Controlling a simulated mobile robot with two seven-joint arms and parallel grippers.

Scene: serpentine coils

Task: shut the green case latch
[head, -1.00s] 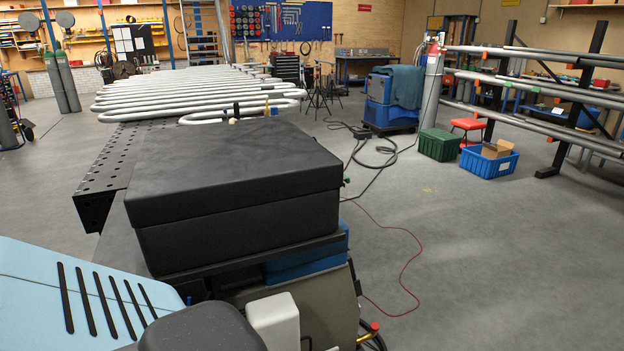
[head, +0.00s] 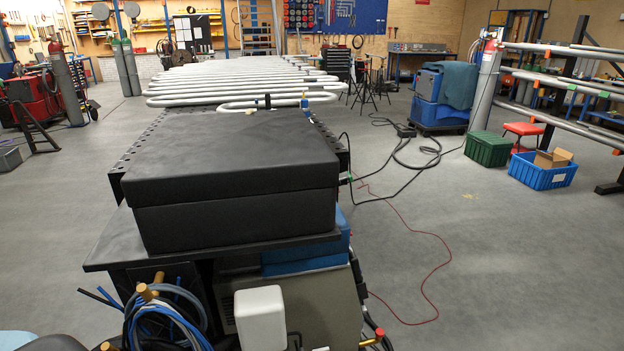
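A large black case (head: 232,165) with its lid down sits on a dark cart top (head: 105,254) in front of me. No latch shows on the case's near face. A tiny green spot (head: 350,178) shows just past the case's right edge; it is too small to tell whether it is the green latch or whether that is open or shut. Neither of my grippers is in view.
A white block (head: 260,318) and coiled blue cables (head: 165,318) are at the cart's near side. Grey serpentine coils (head: 240,82) lie behind the case. A green crate (head: 487,148) stands farther back.

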